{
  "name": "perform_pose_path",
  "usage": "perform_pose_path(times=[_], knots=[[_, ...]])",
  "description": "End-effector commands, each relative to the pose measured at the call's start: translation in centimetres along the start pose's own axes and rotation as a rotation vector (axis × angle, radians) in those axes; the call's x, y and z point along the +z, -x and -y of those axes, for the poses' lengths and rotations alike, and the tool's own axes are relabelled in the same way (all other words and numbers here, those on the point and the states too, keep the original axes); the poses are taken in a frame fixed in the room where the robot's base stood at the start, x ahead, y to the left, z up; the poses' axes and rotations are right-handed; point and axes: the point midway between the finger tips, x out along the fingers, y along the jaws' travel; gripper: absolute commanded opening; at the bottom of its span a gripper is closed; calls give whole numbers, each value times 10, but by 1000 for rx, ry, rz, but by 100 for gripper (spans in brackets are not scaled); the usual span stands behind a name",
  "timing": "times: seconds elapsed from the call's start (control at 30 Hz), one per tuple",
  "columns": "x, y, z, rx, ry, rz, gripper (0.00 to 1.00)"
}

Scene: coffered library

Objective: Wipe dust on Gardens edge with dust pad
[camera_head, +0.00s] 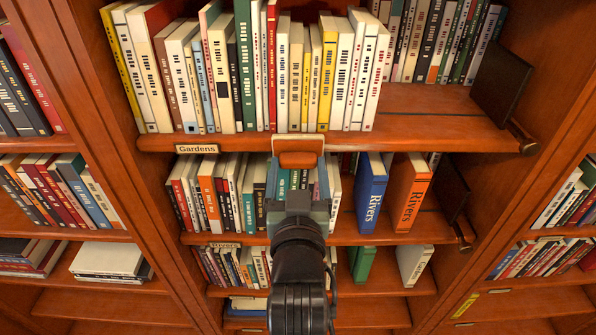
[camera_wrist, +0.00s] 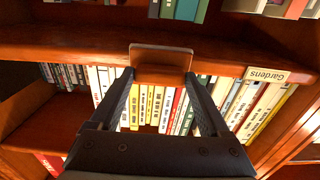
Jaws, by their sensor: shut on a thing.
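The Gardens edge (camera_head: 400,142) is the front lip of the upper middle shelf, with a "Gardens" label (camera_head: 195,149) at its left end. The dust pad (camera_head: 298,144), a pale flat plate with an orange-brown block, is at this edge. My gripper (camera_head: 299,163) is shut on the block. In the wrist view, which looks upside down, my gripper (camera_wrist: 160,80) holds the pad (camera_wrist: 160,55) in front of the edge (camera_wrist: 80,50), with the label (camera_wrist: 268,74) to the right. I cannot tell whether the pad touches the edge. I cannot make out dust.
A row of books (camera_head: 260,70) stands above the edge, with a dark bookend (camera_head: 503,80) at right. Below, blue (camera_head: 371,190) and orange (camera_head: 408,192) "Rivers" books stand near my arm. Shelf uprights bound both sides.

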Motion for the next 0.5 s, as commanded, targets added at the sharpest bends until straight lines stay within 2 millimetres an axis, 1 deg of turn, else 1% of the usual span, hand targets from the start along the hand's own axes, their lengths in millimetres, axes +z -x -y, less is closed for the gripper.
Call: perform_pose_path(times=[0.13, 0.4, 0.5], knots=[[0, 0, -6, 2, 0, -1, 36], [0, 2, -28, 2, -1, -1, 36], [0, 2, -32, 1, -1, -1, 36]])
